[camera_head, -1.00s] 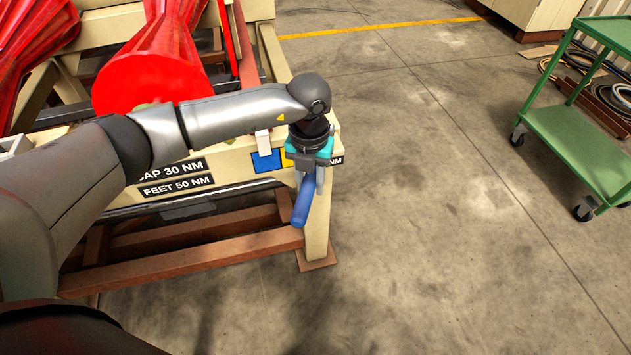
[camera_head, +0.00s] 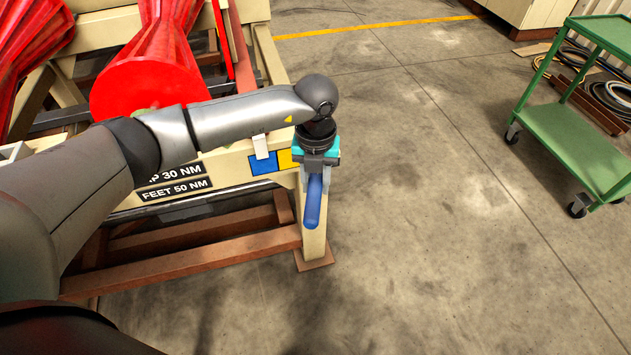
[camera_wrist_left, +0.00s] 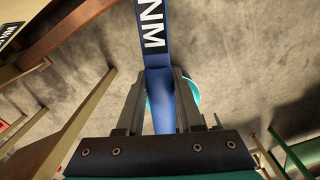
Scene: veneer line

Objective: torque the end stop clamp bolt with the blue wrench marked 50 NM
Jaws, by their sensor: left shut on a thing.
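The blue wrench (camera_head: 313,205) is in my left gripper (camera_head: 316,176), at the right-hand corner of the cream frame. Its handle points down toward the floor in the head view. In the left wrist view the wrench (camera_wrist_left: 155,55) runs between the two fingers of the gripper (camera_wrist_left: 159,88), which are shut on it. A label ending in "NM" shows on the wrench; the number is out of view. The end stop clamp bolt cannot be made out, and my gripper and arm cover part of that corner. My right gripper is not in view.
The cream frame (camera_head: 314,235) carries red rollers (camera_head: 150,85) and plates reading "FEET 50 NM" (camera_head: 176,190) and, partly hidden, "30 NM". Blue and yellow patches sit left of my gripper. A green cart (camera_head: 570,140) stands at the right. The concrete floor between is clear.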

